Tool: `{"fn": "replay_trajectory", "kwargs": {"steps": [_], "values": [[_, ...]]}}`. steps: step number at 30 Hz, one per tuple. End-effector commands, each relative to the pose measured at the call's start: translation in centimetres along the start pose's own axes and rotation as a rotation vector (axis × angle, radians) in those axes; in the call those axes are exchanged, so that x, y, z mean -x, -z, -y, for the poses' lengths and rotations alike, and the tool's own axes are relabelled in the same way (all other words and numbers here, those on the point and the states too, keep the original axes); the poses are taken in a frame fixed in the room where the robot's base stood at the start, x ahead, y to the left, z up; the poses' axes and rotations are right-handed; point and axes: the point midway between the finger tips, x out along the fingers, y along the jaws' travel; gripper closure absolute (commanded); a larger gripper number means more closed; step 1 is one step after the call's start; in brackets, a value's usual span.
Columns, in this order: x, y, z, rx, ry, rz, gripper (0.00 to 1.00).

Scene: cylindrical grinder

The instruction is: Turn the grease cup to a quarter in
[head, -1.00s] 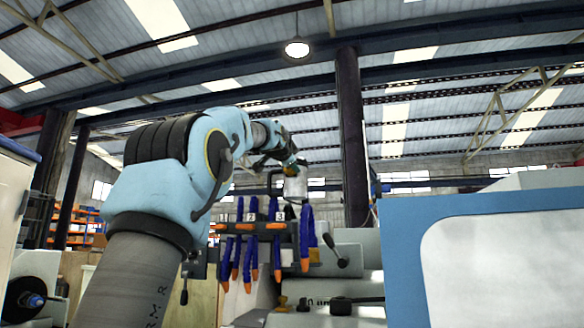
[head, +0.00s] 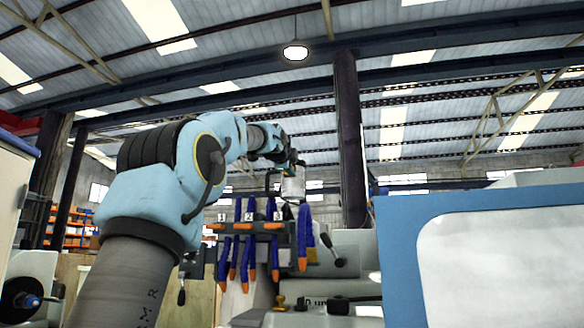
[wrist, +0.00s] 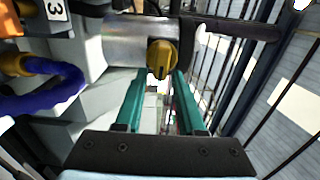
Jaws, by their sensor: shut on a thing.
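The grease cup, seemingly the yellow knob (wrist: 161,56) with a dark slot or pointer on its face, sits on the side of a silver cylinder (wrist: 130,40) in the wrist view. My gripper (wrist: 162,76) has its two teal fingers on either side of the knob's lower part, and it is shut on it. In the head view my gripper (head: 296,163) is at the top of the silver cylinder, far off and small. The knob is hard to make out there. The knob's exact angle cannot be read.
Blue hoses with orange tips (head: 247,250) hang below the cylinder from a numbered manifold. A dark bar or lever (wrist: 230,27) extends right of the cylinder. A large blue-and-white panel (head: 480,250) fills the right side. A dark column (head: 348,140) stands behind.

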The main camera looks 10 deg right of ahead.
Motion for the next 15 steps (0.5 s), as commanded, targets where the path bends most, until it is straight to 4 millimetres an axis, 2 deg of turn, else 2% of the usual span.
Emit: {"fn": "replay_trajectory", "kwargs": {"steps": [1, 10, 11, 13, 15], "values": [[-0.23, -0.55, -0.57, -0.003, -0.011, 0.009, 1.0], [-0.21, -0.6, -0.5, -0.003, -0.01, 0.009, 1.0], [-0.21, -0.6, -0.5, -0.003, -0.009, 0.009, 0.6], [-0.2, -0.57, -0.47, -0.003, -0.009, 0.009, 0.52], [-0.19, -0.5, -0.42, -0.002, -0.008, 0.008, 0.5]]}}
